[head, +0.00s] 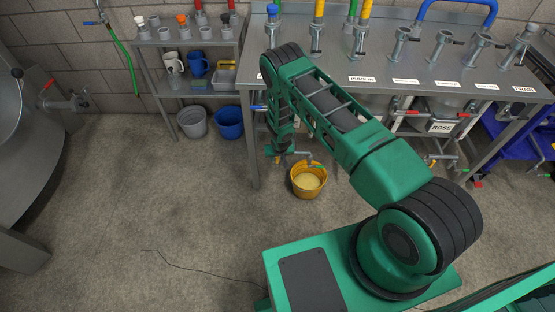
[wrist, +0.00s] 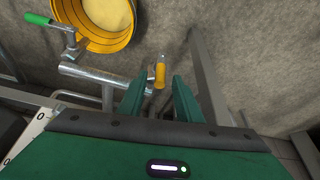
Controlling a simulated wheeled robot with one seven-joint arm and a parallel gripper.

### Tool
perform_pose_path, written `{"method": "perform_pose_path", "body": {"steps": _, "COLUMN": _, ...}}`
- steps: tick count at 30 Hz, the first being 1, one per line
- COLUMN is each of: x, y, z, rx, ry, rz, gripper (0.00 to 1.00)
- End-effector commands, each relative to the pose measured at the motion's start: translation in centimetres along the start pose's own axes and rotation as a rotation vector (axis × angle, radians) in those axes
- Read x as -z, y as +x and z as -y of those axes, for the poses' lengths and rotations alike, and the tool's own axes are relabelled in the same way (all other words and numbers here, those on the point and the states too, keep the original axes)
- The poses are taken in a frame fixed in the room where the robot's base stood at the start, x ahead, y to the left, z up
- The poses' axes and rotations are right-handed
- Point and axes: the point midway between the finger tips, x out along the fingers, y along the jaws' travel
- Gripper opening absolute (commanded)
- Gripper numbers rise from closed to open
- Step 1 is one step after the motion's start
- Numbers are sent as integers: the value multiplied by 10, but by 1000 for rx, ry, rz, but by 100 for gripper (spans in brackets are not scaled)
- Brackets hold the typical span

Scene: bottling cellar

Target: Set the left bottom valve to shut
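My gripper (wrist: 158,86) is open in the wrist view, its two green fingers apart. A short yellow valve handle (wrist: 160,74) shows between the fingertips, at the end of a metal pipe (wrist: 95,77); I cannot tell whether the fingers touch it. The handle points roughly across the pipe. A green-handled valve lever (wrist: 38,18) sits to the left on the same pipework. In the head view my gripper (head: 278,153) is low under the table's left part, mostly hidden by my arm. A green handle (head: 315,164) shows beside it.
A yellow bucket (head: 298,191) with pale contents stands on the floor just beside the pipework. Table legs (head: 252,150) stand close on the left. Grey (head: 192,121) and blue (head: 229,122) buckets are farther left. The floor at front left is clear, except a thin cable.

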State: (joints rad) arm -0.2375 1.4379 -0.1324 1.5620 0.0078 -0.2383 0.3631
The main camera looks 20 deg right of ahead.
Motion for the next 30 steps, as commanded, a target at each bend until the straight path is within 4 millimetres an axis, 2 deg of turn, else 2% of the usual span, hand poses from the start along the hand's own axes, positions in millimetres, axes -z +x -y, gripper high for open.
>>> {"method": "perform_pose_path", "body": {"steps": 6, "x": 0, "y": 18, "z": 0, "rx": 0, "ry": 0, "rz": -1, "gripper": 32}}
{"method": "perform_pose_path", "body": {"steps": 16, "x": 0, "y": 21, "z": 0, "rx": 0, "ry": 1, "rz": -1, "gripper": 32}}
{"method": "perform_pose_path", "body": {"steps": 17, "x": 0, "y": 21, "z": 0, "rx": 0, "ry": 1, "rz": -1, "gripper": 29}}
{"method": "perform_pose_path", "body": {"steps": 18, "x": 0, "y": 21, "z": 0, "rx": 0, "ry": 1, "rz": -1, "gripper": 20}}
{"method": "perform_pose_path", "body": {"steps": 21, "x": 0, "y": 21, "z": 0, "rx": 0, "ry": 1, "rz": -1, "gripper": 0}}
{"method": "perform_pose_path", "body": {"steps": 30, "x": 1, "y": 22, "z": -6, "rx": -14, "ry": 0, "rz": 2, "gripper": 0}}
